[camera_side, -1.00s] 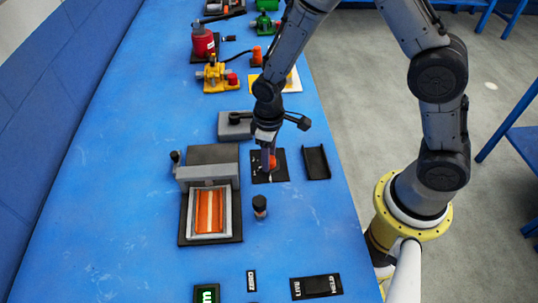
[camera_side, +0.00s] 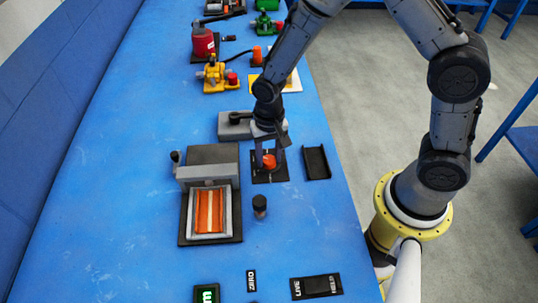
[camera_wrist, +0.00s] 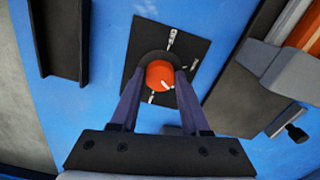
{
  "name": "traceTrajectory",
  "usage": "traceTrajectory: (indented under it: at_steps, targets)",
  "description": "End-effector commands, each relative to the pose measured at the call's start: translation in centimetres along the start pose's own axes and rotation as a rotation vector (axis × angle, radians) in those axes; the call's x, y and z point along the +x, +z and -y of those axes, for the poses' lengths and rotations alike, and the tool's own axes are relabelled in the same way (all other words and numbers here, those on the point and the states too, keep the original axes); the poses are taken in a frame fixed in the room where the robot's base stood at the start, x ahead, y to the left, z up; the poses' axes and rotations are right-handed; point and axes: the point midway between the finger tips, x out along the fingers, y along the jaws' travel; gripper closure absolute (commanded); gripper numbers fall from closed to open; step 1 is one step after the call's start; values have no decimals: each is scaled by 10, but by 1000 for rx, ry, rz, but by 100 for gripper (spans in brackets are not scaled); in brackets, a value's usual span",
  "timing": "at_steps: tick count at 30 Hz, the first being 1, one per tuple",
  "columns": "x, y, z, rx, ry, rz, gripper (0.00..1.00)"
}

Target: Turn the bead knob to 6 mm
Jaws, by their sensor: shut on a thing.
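The bead knob is round with an orange-red top (camera_side: 269,161) and sits on a black square plate (camera_side: 283,177). In the wrist view the knob (camera_wrist: 159,75) shows a white pointer mark toward its lower right. The plate (camera_wrist: 192,32) carries white marks around the knob, too small to read. My gripper (camera_side: 268,163) points down over the plate. In the wrist view its two fingers (camera_wrist: 159,84) are on either side of the knob and shut on it. The fingers hide part of the plate.
A dark tray (camera_side: 317,162) lies right of the plate. A grey block with a black handle (camera_side: 236,124) stands behind left. A press with an orange-striped panel (camera_side: 209,211) is at left front. A black-capped post (camera_side: 260,206) stands in front.

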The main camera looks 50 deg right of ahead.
Motion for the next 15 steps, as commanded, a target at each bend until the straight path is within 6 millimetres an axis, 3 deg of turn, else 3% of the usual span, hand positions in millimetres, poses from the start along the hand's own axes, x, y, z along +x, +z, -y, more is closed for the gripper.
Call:
traceTrajectory:
  at_steps: [15]
  targets:
    - [-2, -1, 0, 491, -3, -3, 100]
